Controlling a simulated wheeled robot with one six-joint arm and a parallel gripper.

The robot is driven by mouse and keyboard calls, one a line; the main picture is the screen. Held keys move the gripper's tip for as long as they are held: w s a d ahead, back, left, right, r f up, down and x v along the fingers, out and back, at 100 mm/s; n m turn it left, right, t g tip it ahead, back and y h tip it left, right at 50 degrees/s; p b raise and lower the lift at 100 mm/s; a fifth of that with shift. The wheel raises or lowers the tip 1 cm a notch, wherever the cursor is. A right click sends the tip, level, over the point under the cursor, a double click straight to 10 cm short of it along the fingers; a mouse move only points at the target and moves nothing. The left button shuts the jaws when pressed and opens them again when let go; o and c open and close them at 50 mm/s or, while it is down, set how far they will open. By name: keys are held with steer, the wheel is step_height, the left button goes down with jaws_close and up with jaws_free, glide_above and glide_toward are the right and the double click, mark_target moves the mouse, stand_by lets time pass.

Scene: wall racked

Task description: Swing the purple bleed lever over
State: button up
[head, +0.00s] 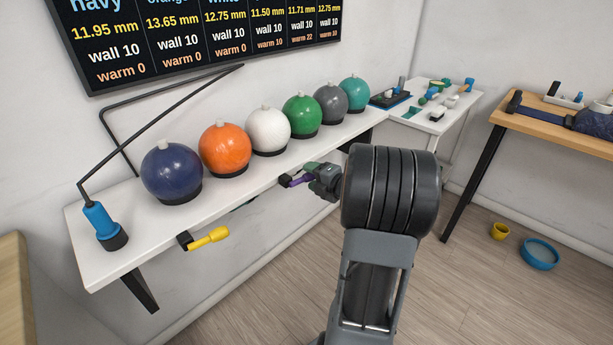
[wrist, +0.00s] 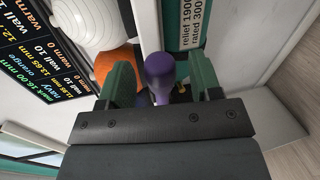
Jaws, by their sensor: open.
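The purple bleed lever (head: 298,181) sticks out from a dark mount at the front edge of the white shelf, below the green and white balls. My gripper (head: 320,180) is at its free end, with my arm coming in from the right. In the wrist view the lever's rounded purple end (wrist: 159,72) lies between the two green fingers of my gripper (wrist: 163,82). The fingers are open, one on each side of it, with a gap visible on both sides. The lever's far part is mostly hidden in the wrist view.
A yellow lever (head: 208,238) juts from the shelf's front edge to the left. Several balls, including a navy one (head: 171,172), line the shelf (head: 150,228). A blue hand pump (head: 100,222) stands at its left end. A label plate (wrist: 194,25) is close behind the lever.

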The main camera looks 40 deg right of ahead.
steer(key=shift+x, duration=1.45)
jaws_close()
